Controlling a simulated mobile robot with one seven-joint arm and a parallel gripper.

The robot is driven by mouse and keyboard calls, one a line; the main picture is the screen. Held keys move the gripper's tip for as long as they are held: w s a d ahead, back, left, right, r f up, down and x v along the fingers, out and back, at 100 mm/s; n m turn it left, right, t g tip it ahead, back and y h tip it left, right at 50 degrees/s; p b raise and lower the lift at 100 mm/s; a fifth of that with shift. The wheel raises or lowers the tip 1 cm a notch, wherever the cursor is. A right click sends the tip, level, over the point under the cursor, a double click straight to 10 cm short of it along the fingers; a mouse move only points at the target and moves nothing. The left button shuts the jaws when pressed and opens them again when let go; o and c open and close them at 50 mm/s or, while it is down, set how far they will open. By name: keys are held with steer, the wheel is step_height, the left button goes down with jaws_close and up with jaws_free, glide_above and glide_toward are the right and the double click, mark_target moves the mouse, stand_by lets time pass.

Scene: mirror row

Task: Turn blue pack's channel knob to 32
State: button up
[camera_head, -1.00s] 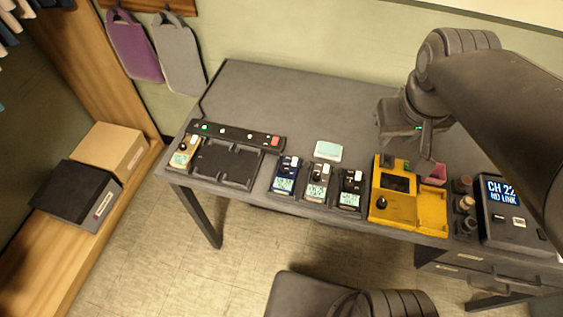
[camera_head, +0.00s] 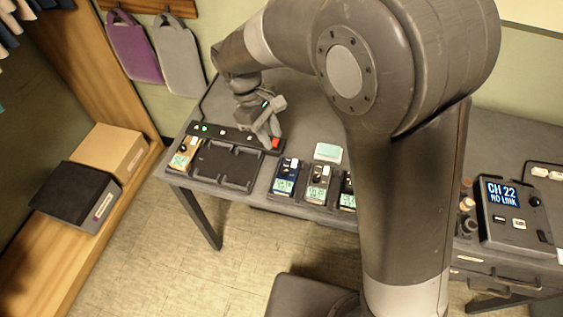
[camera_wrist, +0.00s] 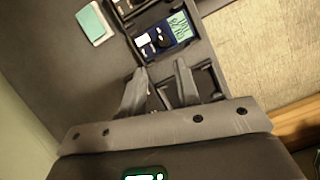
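The blue pack (camera_head: 285,180) stands on the desk, left in a row of packs, with a small lit screen whose digits are too small to read. In the wrist view the blue pack (camera_wrist: 181,45) lies ahead of my fingers, with a dark channel knob (camera_wrist: 163,41) beside a white patch and the screen. My gripper (camera_head: 268,140) is over the back of the desk by the red switch, behind and left of the blue pack. In the wrist view my gripper (camera_wrist: 161,70) has its fingers apart with nothing between them.
A dark charging tray (camera_head: 225,165) and a tan pack (camera_head: 184,155) are left of the blue pack. A grey pack (camera_head: 318,184) stands close on its right. A pale teal-topped block (camera_head: 328,152) lies behind. A receiver (camera_head: 512,212) reads "CH 22 NO LINK". My arm hides the yellow device.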

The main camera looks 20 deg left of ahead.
mark_target(284, 170)
steer(key=x, duration=1.1)
steer(key=shift+s+a+f, duration=0.15)
steer(key=shift+a+f, duration=0.1)
steer(key=shift+a, duration=0.1)
steer(key=shift+c, duration=0.5)
jaws_close()
